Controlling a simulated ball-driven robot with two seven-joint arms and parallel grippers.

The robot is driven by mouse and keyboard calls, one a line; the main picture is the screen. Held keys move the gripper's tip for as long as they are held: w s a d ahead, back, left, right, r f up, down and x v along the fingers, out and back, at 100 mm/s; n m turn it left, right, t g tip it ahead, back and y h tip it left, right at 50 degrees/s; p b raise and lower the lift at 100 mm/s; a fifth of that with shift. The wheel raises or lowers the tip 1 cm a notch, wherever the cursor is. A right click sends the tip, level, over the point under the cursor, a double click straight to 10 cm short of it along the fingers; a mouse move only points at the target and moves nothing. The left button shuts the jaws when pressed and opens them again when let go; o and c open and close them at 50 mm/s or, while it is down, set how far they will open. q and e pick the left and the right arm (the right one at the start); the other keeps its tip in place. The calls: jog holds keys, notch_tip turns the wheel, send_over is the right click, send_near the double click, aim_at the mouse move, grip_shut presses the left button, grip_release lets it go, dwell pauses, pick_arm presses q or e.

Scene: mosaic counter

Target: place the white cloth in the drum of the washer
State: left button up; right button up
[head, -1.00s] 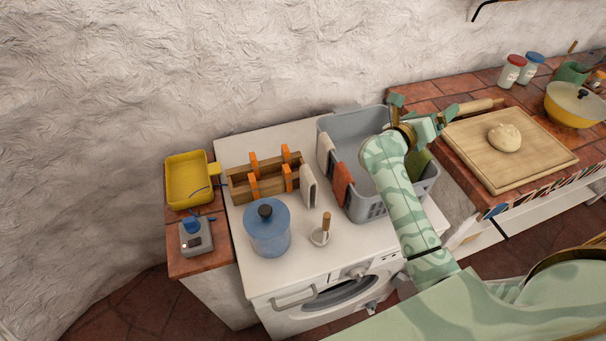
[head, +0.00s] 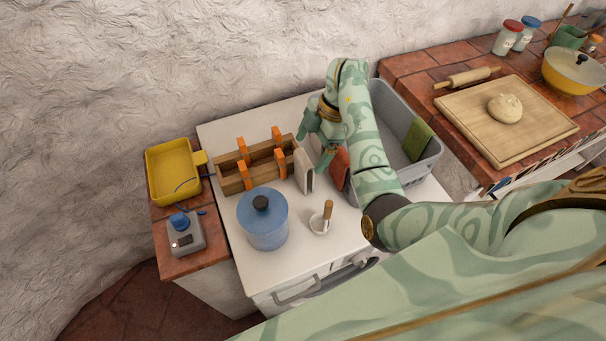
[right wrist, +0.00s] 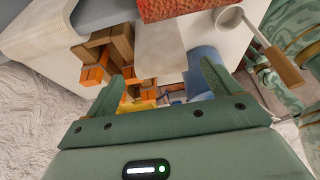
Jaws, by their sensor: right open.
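The washer (head: 348,228) stands in the middle of the head view. My arm hides most of its front, and I cannot see into the drum. A grey laundry basket (head: 390,103) stands on its top at the back right. That gripper is open above the washer top, left of the basket. My left gripper is not in view.
A red cloth (head: 340,167) and a green cloth (head: 418,139) hang on the basket.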

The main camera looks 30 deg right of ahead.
aim_at(301, 167)
jog(key=b+x, duration=0.2)
jog(key=x, duration=0.5)
jog(key=shift+a, duration=0.15)
jog(key=shift+r, duration=0.1)
jog(key=c, duration=1.1)
jog(key=shift+c, duration=0.2)
